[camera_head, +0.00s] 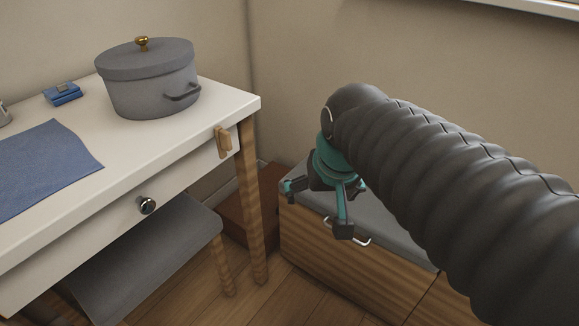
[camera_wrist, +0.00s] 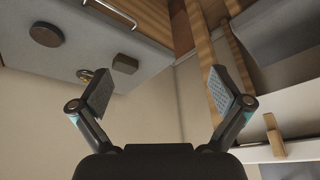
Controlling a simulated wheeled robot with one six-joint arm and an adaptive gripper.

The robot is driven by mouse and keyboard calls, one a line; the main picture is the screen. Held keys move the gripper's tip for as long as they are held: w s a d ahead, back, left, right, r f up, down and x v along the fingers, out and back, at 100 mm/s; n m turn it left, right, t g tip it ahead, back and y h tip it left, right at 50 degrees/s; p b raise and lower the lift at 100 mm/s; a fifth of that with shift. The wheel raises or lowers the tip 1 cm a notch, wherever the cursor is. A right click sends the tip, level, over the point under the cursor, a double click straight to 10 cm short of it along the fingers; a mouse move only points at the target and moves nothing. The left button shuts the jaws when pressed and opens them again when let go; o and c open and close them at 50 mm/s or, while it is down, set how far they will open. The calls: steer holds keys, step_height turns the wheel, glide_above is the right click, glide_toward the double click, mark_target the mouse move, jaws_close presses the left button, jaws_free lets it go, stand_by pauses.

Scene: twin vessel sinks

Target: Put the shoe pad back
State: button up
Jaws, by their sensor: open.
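A flat grey pad-like top (camera_head: 385,217) covers the low wooden cabinet in the head view, partly hidden behind my arm. It also shows in the wrist view (camera_wrist: 80,45), at upper left. I cannot tell whether this is the shoe pad; nothing else in view is clearly one. My gripper (camera_head: 318,208) hangs over the near left end of the cabinet, fingers pointing down. In the wrist view my gripper (camera_wrist: 162,88) has its two fingers wide apart with nothing between them. A brown disc (camera_wrist: 46,34), a small brown block (camera_wrist: 125,63) and a gold-coloured piece (camera_wrist: 88,76) show on the grey top.
A white table (camera_head: 185,135) at left bears a grey lidded pot (camera_head: 150,92), a blue cloth (camera_head: 45,165) and a small blue item (camera_head: 62,93). A wooden clip (camera_head: 223,140) sits on its edge. A grey stool (camera_head: 150,255) stands below; a brown box (camera_head: 265,210) stands behind the table leg.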

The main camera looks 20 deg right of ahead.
steer(key=s, duration=0.1)
steer(key=s+a+f+n, duration=0.1)
steer(key=s, duration=0.1)
steer(key=s+f+n+t, duration=0.1)
steer(key=s, duration=0.1)
steer(key=shift+s+a+f, duration=0.1)
steer(key=shift+a+f, duration=0.05)
steer(key=shift+a, duration=0.2)
